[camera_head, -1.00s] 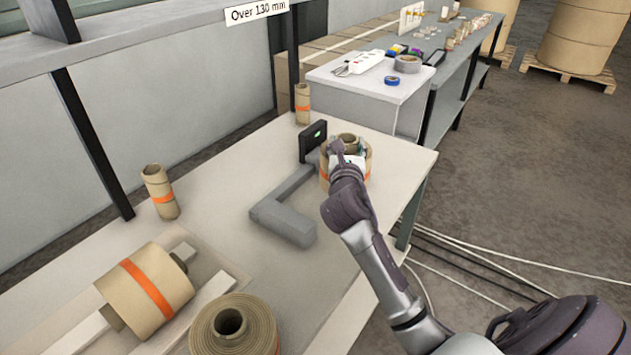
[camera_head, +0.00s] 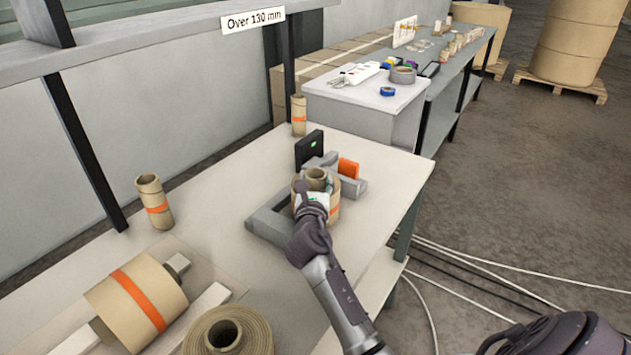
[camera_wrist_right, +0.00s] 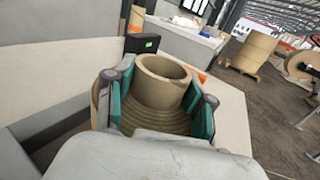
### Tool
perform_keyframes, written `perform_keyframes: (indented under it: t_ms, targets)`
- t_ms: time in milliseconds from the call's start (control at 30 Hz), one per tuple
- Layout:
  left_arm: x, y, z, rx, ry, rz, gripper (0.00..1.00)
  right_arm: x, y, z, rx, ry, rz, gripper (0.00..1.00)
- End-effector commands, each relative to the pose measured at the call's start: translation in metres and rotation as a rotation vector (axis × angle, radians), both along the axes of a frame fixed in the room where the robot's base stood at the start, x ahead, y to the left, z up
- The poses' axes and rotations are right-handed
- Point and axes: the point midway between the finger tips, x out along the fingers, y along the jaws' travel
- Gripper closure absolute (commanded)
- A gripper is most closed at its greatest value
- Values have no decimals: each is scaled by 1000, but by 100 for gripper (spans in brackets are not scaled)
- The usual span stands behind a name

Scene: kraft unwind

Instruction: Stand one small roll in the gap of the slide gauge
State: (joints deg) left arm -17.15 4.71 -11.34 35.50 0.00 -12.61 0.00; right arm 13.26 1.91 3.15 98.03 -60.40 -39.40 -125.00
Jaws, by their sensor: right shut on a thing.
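The grey slide gauge (camera_head: 268,222) lies on the table, with a black display (camera_head: 309,150) showing a green mark and an orange part (camera_head: 348,168) by its far arm. A small tan roll (camera_head: 333,208) with an orange band stands upright between the gauge's two grey arms in the head view. My right gripper (camera_head: 314,200) is shut on it. The right wrist view shows its open core (camera_wrist_right: 163,85) between my teal finger pads (camera_wrist_right: 163,105). The roll's underside is hidden, so I cannot tell whether it touches the table. My left gripper is not in view.
A slim roll (camera_head: 154,202) stands at left and another (camera_head: 299,115) at the back edge. A large roll (camera_head: 137,300) lies on rails, and another (camera_head: 228,335) stands at the front. A white side table (camera_head: 365,112) is behind. Cables cross the floor at right.

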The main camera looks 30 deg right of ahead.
Motion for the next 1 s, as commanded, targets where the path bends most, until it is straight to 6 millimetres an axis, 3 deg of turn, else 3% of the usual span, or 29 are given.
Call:
perform_keyframes:
  t_ms: [167, 200, 333, 700, 1000]
  targets:
    - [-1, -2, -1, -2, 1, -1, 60, 0, 0, 0, -3, -4, 1, 100]
    - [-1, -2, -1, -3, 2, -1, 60, 0, 0, -2, 0, 0, 0, 41]
    - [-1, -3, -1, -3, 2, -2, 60, 0, 0, -2, 0, 0, 0, 21]
    - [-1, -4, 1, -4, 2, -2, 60, 0, 0, 2, 1, -1, 0, 21]
    - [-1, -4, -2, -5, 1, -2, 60, -43, 33, -1, 2, 1, 2, 21]
